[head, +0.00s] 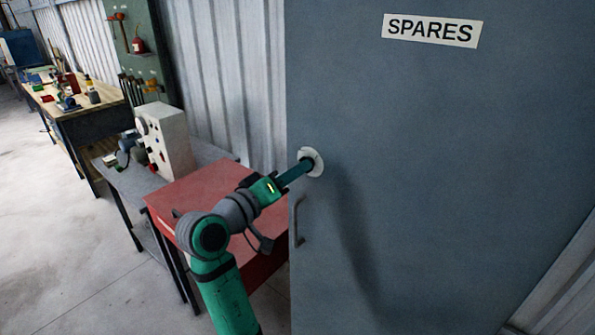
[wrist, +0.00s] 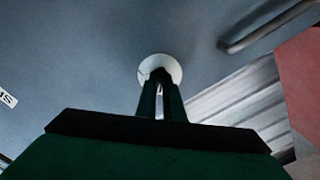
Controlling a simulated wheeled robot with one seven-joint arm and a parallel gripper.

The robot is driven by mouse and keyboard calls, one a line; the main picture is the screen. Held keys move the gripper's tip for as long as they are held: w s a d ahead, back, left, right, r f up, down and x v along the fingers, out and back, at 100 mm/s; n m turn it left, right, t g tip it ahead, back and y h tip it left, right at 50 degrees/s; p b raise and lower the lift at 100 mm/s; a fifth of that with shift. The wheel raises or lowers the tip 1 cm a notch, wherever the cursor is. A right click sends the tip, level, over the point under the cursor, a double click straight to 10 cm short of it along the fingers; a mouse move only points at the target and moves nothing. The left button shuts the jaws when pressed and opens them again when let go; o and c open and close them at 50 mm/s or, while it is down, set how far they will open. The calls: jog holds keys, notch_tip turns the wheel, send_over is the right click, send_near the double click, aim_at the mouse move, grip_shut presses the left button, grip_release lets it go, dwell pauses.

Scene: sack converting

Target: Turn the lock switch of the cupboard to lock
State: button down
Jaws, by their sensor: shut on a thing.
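The cupboard (head: 440,180) is a tall grey door with a "SPARES" label (head: 432,30) near its top. The lock switch (head: 314,157) has a round white plate near the door's left edge, above the handle. It also shows in the wrist view (wrist: 160,63), at the tips of my fingers. My gripper (head: 305,163) reaches it from the lower left. In the wrist view my gripper (wrist: 160,80) is shut on the switch's small dark knob, at the middle of the white plate. The fingers hide most of the knob, so I cannot tell which way it is turned.
The door handle (head: 297,222) is a vertical bar below the switch; it also shows in the wrist view (wrist: 270,27). A red cabinet (head: 195,195) stands left of the cupboard, by a grey bench with a white machine (head: 168,140). A workbench (head: 85,105) is farther back.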

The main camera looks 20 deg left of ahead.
jog(key=c, duration=1.9)
grip_release()
jog(key=shift+o, duration=0.2)
jog(key=shift+w, duration=0.1)
jog(key=shift+a, duration=0.1)
jog(key=v, duration=1)
jog(key=shift+s, duration=0.4)
jog(key=shift+w, duration=0.1)
